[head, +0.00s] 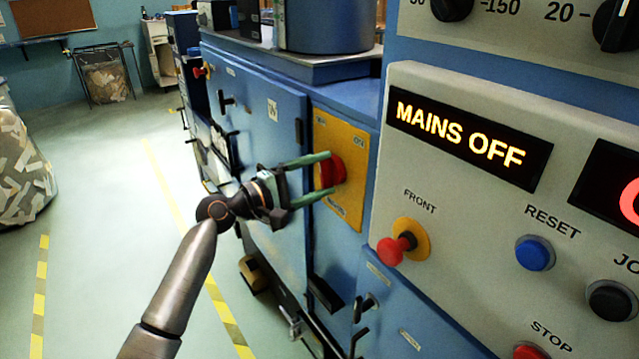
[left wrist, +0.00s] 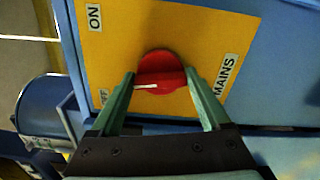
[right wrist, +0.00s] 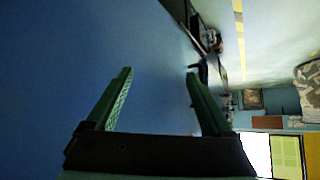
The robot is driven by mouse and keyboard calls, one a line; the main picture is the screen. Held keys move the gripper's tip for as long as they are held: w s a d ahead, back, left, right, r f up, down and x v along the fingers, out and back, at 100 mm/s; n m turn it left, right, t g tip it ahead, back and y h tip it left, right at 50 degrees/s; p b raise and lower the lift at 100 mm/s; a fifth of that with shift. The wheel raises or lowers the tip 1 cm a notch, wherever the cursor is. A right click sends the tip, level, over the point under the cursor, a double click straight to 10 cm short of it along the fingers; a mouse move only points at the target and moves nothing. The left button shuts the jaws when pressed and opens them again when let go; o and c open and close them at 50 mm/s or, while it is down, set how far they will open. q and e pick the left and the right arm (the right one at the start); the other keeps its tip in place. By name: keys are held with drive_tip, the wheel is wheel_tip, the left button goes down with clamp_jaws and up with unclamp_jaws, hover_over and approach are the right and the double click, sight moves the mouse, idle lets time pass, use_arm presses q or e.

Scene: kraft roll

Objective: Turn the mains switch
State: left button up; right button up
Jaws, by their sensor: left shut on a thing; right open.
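The mains switch is a red rotary knob (head: 338,169) on a yellow plate (head: 345,135) on the blue machine cabinet. My left gripper (head: 328,173) is shut on the knob, one finger on each side. In the left wrist view the red knob (left wrist: 160,66) sits between the green fingers, and its white mark points left, towards a partly hidden label ending in "FF". The "ON" label (left wrist: 94,17) is at the upper left and "MAINS" (left wrist: 227,74) at the right. A display (head: 468,138) reads "MAINS OFF". My right gripper (right wrist: 160,76) is open and empty beside a blue surface.
A grey control panel (head: 475,215) stands right of the switch. It carries a red FRONT button (head: 394,249), a blue RESET button (head: 535,253) and a black button (head: 612,300). Cabinet handles stick out below. The floor at the left is open, with yellow tape lines.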

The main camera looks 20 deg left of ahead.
use_arm(q)
drive_tip(key=m+b, duration=0.1)
drive_tip(key=m, duration=0.1)
drive_tip(key=m+b, duration=0.1)
drive_tip(key=shift+f+m, duration=0.3)
drive_tip(key=shift+m, duration=0.1)
drive_tip(key=shift+m+b, duration=0.9)
drive_tip(key=shift+m, duration=0.1)
drive_tip(key=shift+m+b, duration=0.9)
drive_tip(key=shift+m, duration=0.3)
drive_tip(key=shift+m+b, duration=0.65)
drive_tip(key=shift+m, duration=0.35)
drive_tip(key=shift+m+b, duration=0.3)
drive_tip(key=shift+m, duration=0.2)
use_arm(e)
drive_tip(key=f, duration=0.5)
drive_tip(key=shift+w+a+f, duration=0.1)
drive_tip(key=shift+w+a, duration=0.15)
drive_tip(key=shift+a, duration=0.05)
use_arm(q)
drive_tip(key=shift+r, duration=0.1)
use_arm(e)
drive_tip(key=shift+f, duration=0.1)
use_arm(q)
drive_tip(key=o, duration=1.2)
use_arm(e)
drive_tip(key=shift+s, duration=0.1)
